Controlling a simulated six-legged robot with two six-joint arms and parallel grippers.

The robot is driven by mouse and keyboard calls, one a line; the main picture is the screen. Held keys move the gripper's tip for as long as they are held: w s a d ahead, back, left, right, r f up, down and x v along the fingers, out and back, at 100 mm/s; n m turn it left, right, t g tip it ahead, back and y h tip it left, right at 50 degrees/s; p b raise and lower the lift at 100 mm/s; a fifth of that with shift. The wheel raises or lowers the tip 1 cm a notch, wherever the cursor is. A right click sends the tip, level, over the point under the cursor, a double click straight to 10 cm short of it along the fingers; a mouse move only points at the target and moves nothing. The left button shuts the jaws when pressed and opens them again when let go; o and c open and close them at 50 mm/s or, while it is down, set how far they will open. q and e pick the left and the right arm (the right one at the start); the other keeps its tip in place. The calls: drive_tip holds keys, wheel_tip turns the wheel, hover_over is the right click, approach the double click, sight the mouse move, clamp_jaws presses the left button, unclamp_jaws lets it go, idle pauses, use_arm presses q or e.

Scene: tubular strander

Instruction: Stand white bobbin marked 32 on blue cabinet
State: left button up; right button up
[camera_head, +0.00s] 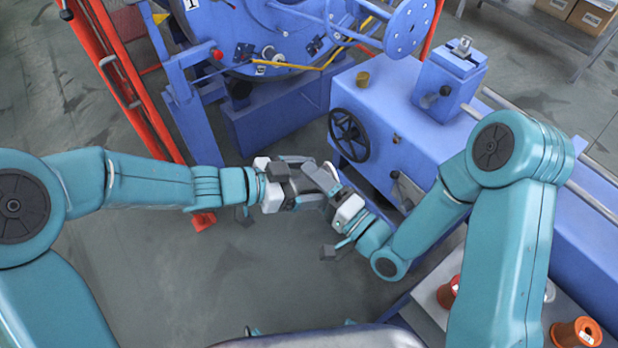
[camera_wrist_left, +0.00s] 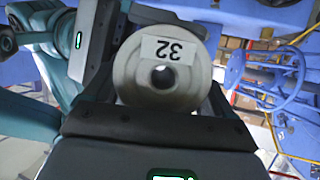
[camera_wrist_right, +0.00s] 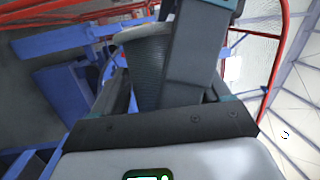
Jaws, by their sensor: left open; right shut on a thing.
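The white bobbin marked 32 (camera_wrist_left: 168,82) shows end-on in the left wrist view, its number label upside down above the centre hole. My right gripper (camera_head: 322,183) is shut on it. In the right wrist view the bobbin's dark grey winding (camera_wrist_right: 148,68) and pale flange show beside a finger. My left gripper (camera_head: 296,174) is open, close around or beside the bobbin; contact is hard to tell. Both grippers meet in mid-air at the centre of the head view, where they mostly hide the bobbin. A blue cabinet-like machine body (camera_head: 385,105) stands right of them.
A black handwheel (camera_head: 348,135) juts from the blue body's side. A red frame (camera_head: 120,70) rises at left. Orange spools (camera_head: 577,332) sit at lower right. Floor below the grippers is clear.

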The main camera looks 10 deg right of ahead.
use_arm(q)
drive_tip(key=c, duration=1.2)
drive_tip(key=shift+c, duration=0.9)
use_arm(e)
drive_tip(key=o, duration=1.5)
drive_tip(key=shift+d, duration=0.1)
